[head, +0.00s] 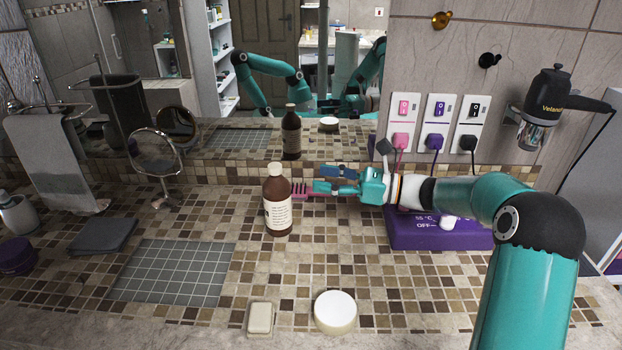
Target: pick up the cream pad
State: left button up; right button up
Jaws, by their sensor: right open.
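A round cream-white disc (335,312), which looks like the cream pad, lies flat at the front middle of the tiled counter. My right gripper (316,181) is open, well behind the disc and above the counter. Its fingers point left towards a brown bottle (277,205) with a white label. A pink ribbed thing (300,189) shows between the fingertips and the bottle; I cannot tell whether it touches the gripper. My left gripper is not directly in view.
A small pale block (261,318) lies left of the disc. A grey grid mat (175,270) and dark folded cloth (103,236) lie further left. A purple box (440,234) stands under my right arm. A round mirror (155,153) stands at the back left.

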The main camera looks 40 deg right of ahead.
aim_at(262, 316)
jog(key=k, duration=1)
